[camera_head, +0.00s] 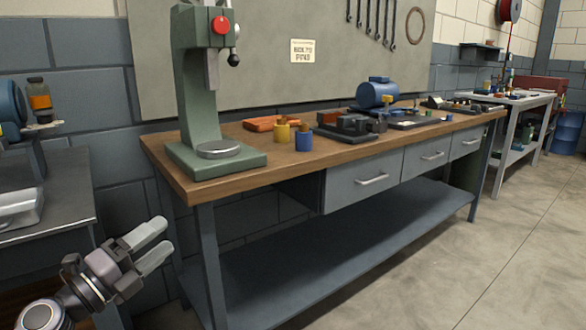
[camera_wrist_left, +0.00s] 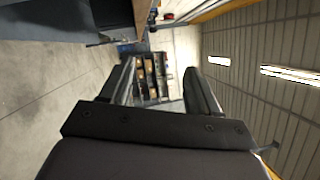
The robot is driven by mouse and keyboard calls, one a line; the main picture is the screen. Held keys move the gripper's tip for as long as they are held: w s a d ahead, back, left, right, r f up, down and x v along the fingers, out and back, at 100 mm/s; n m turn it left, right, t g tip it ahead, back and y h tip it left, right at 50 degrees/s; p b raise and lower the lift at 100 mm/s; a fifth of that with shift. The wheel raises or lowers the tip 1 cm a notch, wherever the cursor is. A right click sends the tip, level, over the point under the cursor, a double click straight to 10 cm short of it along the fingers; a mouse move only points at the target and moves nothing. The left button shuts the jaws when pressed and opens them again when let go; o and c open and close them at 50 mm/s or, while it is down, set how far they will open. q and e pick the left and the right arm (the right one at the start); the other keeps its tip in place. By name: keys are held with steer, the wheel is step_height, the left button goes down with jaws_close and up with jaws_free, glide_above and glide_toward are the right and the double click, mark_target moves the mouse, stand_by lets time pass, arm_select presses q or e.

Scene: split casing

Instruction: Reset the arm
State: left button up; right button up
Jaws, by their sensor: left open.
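My left gripper (camera_head: 150,247) is at the lower left in the head view, in front of the workbench (camera_head: 262,179) and below its top. Its two fingers are apart with nothing between them. In the left wrist view the same gripper (camera_wrist_left: 165,85) shows its two dark fingers spread, with only the distant room between them. My right gripper does not show in either view.
A green press (camera_head: 197,110) stands on the bench's left end. A yellow pot (camera_head: 282,132), a blue pot (camera_head: 304,139) and a blue motor (camera_head: 377,93) are on the top. A grey side table (camera_head: 55,200) is at left. The floor (camera_head: 480,240) at right is clear.

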arm_select(q)
steer(key=s+d+f+n+g+y, duration=0.2)
steer(key=s+d+f+n, duration=0.1)
steer(key=s+f+n, duration=0.5)
steer(key=s+d+f+n+g+y, duration=0.2)
steer(key=s+d+f+n+y, duration=0.1)
steer(key=s+f+n, duration=0.5)
steer(key=s+d+f+n+g+y, duration=0.2)
steer(key=s+d+f+n, duration=0.3)
steer(key=f+n, duration=0.4)
steer(key=s+a+r+p, duration=0.2)
steer(key=r+p, duration=0.4)
steer(key=p, duration=0.5)
steer(key=s+a+r+g+y+p, duration=0.1)
steer(key=s+a+r+p, duration=0.1)
steer(key=r+p, duration=0.5)
steer(key=a+p, duration=0.1)
steer(key=p, duration=0.4)
steer(key=shift+s+a, duration=0.25)
steer(key=shift+s, duration=0.1)
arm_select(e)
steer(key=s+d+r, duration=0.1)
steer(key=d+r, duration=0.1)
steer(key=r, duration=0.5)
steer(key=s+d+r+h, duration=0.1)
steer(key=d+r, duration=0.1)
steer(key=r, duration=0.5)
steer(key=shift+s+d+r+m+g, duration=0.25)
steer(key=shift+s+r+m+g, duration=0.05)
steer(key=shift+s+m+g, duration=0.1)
